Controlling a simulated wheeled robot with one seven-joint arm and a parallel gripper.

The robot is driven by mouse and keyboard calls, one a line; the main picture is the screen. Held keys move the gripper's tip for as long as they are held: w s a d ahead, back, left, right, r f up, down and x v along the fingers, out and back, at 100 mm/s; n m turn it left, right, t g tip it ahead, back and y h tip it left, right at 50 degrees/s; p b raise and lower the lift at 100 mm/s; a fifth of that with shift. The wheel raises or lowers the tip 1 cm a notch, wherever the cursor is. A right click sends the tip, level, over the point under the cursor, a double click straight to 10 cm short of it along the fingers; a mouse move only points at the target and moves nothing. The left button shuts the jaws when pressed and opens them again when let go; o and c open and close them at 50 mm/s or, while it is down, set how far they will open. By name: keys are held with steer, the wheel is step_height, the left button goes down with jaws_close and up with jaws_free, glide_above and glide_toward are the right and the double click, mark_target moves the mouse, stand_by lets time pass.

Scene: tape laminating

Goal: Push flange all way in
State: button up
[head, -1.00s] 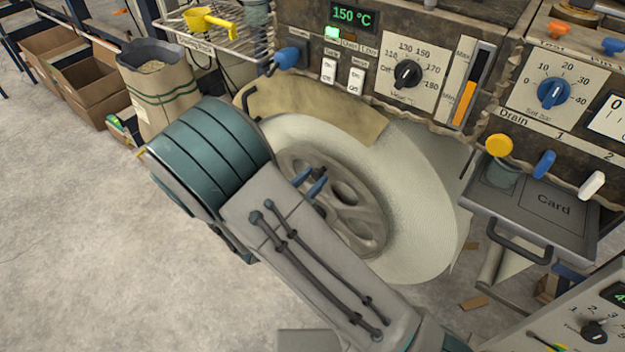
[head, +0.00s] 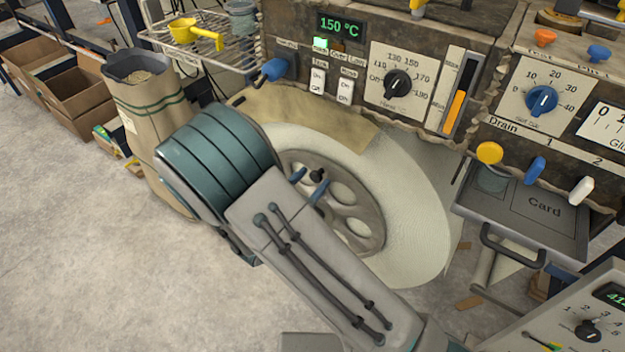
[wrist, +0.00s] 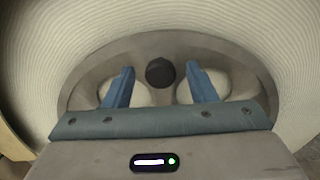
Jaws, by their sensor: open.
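The flange (head: 372,213) is a grey spoked metal disc at the centre of a large white roll (head: 425,225). In the wrist view the flange (wrist: 185,43) faces me, with the pale roll (wrist: 60,45) around it. A dark round knob or spindle end (wrist: 160,72) shows at its middle. My gripper (wrist: 160,76) is open, with its two blue fingers on either side of this knob and apart from it. In the head view my gripper (head: 309,185) is at the flange's face. The flange's lower part is hidden by my gripper body. I cannot tell how deep the flange sits.
A control panel (head: 400,70) is above the roll. A grey card drawer (head: 540,215) with a handle is to the right. A paper sack (head: 140,105) and cardboard boxes (head: 80,95) stand at the left. The floor (head: 80,240) at front left is clear.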

steer(key=p+v, duration=0.2)
steer(key=v, duration=1.1)
steer(key=shift+s, duration=0.2)
steer(key=shift+a, duration=0.1)
